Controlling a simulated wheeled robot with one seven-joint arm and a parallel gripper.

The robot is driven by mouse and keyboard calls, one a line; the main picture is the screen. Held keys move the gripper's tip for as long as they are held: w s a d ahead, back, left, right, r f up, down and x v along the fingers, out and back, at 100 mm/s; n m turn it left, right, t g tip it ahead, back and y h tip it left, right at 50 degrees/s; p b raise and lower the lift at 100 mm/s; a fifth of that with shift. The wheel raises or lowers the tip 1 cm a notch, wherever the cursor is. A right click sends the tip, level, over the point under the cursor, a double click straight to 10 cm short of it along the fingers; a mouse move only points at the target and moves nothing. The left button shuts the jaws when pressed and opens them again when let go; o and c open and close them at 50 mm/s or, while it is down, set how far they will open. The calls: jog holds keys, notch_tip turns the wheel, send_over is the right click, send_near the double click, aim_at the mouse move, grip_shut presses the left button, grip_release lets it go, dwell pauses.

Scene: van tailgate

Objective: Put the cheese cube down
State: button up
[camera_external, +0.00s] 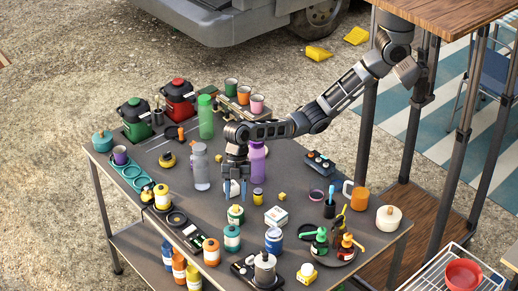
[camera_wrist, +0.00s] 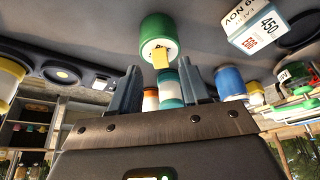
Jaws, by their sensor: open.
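A small yellow piece, which looks like the cheese cube (camera_wrist: 161,57), shows in the wrist view beyond my fingers, in line with the pale end of a green jar (camera_wrist: 158,30). I cannot tell whether it touches the jar. My gripper (camera_external: 235,192) points down over the middle of the table, its blue-grey fingers apart. In the wrist view my gripper (camera_wrist: 163,92) is open, with no object clearly held between the fingers. Another small yellow cube (camera_external: 282,196) lies on the table to the right of my gripper in the external view.
A grey bottle (camera_external: 201,167) and a purple bottle (camera_external: 257,162) stand close to my gripper. A white egg box (camera_external: 276,216) is at front right, with a green-banded jar (camera_external: 235,215) in front. Several jars crowd the front edge. Some dark tabletop (camera_external: 300,180) is bare at right.

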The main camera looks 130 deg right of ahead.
jog(key=v, duration=0.9)
jog(key=shift+b, duration=0.45)
